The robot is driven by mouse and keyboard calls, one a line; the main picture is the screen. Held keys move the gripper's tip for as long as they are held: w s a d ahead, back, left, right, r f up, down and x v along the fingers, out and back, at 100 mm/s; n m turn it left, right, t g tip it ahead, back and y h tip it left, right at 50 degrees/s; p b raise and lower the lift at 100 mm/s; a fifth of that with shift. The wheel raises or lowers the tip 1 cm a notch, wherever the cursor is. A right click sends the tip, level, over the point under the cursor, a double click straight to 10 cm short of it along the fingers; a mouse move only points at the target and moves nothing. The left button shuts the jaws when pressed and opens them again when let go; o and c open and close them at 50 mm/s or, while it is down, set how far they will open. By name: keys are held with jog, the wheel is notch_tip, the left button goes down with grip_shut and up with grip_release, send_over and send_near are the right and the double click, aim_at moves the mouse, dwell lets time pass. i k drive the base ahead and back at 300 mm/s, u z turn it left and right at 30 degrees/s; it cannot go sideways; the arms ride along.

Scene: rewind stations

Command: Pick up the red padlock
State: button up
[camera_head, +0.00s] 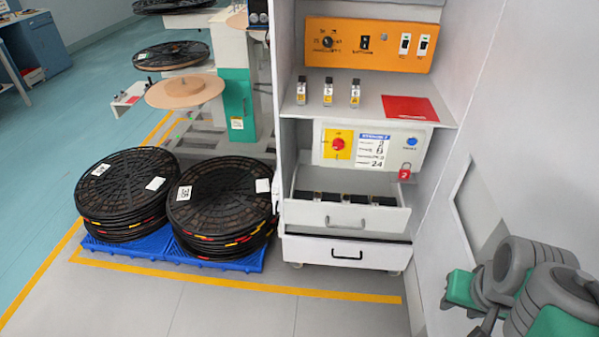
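The red padlock (405,172) is small, with a pale shackle and a light mark on its body. It is at the lower right of the white control panel (421,143), below a blue button, above the right end of the open drawer. I cannot tell how its shackle is held. Grey and green links of my arm show at the lower right, well apart from the padlock. I cannot make out my gripper's fingers in this view.
The cabinet's upper drawer (345,222) is pulled out, with several dark items inside. A red sheet (409,108) and three small bottles stand or lie on the shelf above. Reel stacks on a blue pallet (150,246) stand left. Floor in front is clear.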

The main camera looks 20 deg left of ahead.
aim_at(403, 173)
jog(key=u, duration=1.15)
jog(key=i, duration=1)
jog(key=z, duration=0.05)
